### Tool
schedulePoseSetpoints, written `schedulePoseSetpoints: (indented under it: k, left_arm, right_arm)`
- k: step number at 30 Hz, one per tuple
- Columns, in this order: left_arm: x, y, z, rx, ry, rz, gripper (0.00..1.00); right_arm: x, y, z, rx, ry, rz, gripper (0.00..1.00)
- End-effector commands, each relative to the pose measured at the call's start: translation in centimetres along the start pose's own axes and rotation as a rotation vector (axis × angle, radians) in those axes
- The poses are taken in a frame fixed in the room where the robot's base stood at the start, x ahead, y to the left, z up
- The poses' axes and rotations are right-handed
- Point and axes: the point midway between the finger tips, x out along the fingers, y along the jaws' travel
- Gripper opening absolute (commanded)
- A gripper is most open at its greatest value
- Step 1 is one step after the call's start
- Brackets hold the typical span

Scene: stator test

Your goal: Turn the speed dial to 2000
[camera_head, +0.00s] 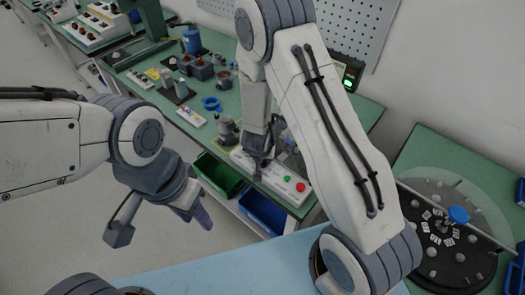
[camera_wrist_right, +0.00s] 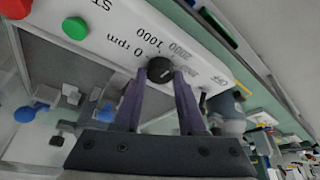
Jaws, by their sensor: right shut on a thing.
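The speed dial (camera_wrist_right: 160,69) is a small black knob on the white control panel (camera_wrist_right: 110,25). Printed marks around it include 0 rpm, 1000 and 2000; another mark is partly hidden by a finger. I cannot clearly tell which mark the dial points at. My right gripper (camera_wrist_right: 160,78) has its two purple fingertips closed on the sides of the dial. In the head view the right gripper (camera_head: 261,168) reaches down to the panel (camera_head: 244,160), and the dial is hidden there. My left gripper (camera_head: 160,226) is open and empty, in the air left of the bench.
A green button (camera_head: 286,178) and a red button (camera_head: 300,187) sit on the panel right of the right gripper. A green bin (camera_head: 218,174) and a blue bin (camera_head: 262,212) are below the bench. A round black fixture (camera_head: 455,268) stands at the right.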

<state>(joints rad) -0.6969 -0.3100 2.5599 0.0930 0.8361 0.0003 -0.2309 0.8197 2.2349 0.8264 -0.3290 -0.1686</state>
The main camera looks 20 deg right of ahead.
Motion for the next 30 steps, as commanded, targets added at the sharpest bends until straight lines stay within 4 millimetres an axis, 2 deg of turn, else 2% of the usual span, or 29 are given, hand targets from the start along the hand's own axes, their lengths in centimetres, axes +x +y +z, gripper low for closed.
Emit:
schedulePoseSetpoints:
  k: [1,7,23,24,25,30]
  left_arm:
    - [-1.2,0.1,-0.1,-0.001,0.0,0.0,0.4]
    - [-2.5,0.2,-0.1,-0.001,0.0,0.0,0.4]
    - [-2.8,0.2,-0.1,-0.002,0.0,0.0,0.4]
    - [-2.8,0.2,-0.1,-0.002,0.0,0.0,0.4]
    - [-2.8,0.2,-0.1,-0.002,0.0,0.0,0.4]
    - [-2.8,0.2,-0.1,-0.002,0.0,0.0,0.4]
  right_arm:
    - [-0.5,0.1,-0.1,0.023,-0.003,0.013,0.0]
    - [-0.2,0.1,0.0,0.096,-0.002,0.042,0.0]
    - [0.0,0.1,0.0,0.127,-0.001,0.053,0.0]
    - [0.0,0.1,0.0,0.127,-0.001,0.053,0.44]
    - [0.1,0.1,0.0,0.126,-0.001,0.053,0.53]
    - [0.0,0.0,0.0,0.126,-0.001,0.053,0.53]
